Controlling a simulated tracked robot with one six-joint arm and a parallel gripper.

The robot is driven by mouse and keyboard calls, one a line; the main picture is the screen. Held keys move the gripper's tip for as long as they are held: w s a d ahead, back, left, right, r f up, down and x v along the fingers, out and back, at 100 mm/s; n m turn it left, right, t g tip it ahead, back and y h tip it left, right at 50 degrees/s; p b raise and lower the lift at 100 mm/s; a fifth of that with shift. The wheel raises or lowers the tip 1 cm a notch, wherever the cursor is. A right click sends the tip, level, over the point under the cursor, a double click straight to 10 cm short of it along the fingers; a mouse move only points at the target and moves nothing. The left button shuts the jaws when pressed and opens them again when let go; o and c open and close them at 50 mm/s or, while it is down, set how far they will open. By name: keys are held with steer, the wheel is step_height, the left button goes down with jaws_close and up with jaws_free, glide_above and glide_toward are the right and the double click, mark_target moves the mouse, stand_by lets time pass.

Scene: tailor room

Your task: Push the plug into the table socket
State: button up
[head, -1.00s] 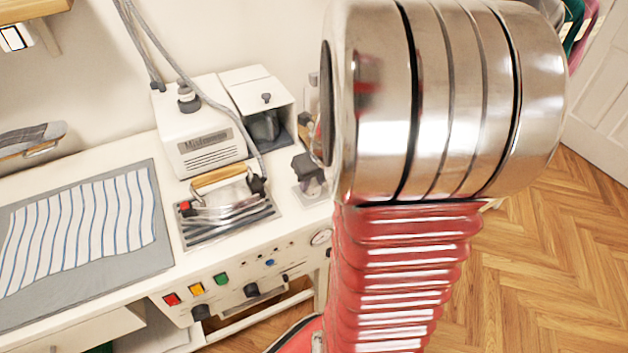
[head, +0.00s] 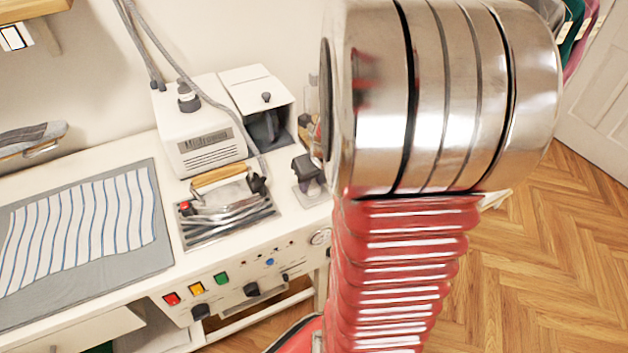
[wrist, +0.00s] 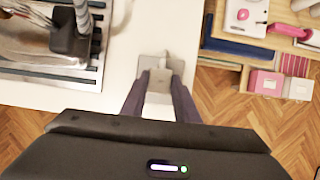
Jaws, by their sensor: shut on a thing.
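In the wrist view, the two dark fingers of my gripper (wrist: 160,80) are closed around a pale plug (wrist: 158,103). Its lower part is hidden between the fingers. A grey metal plate, seemingly the table socket (wrist: 152,62), shows just beyond the fingertips, near the table's right edge. In the head view, the socket plate (head: 312,190) lies right of the iron, with a dark block low over it. I cannot tell how far the plug sits in the socket. My arm hides most of the gripper there.
The iron (head: 222,194) rests on a ridged stand left of the socket. A white steam unit (head: 205,125) stands behind it. Striped cloth (head: 80,230) lies on the white table (head: 100,150). Pink boxes (wrist: 265,82) stand on a shelf at right.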

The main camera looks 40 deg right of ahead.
steer(key=shift+f, duration=0.25)
steer(key=o, duration=1.1)
steer(key=shift+c, duration=0.2)
steer(key=v, duration=1.3)
steer(key=shift+s+r, duration=0.15)
steer(key=shift+r, duration=0.15)
steer(key=shift+a, duration=0.15)
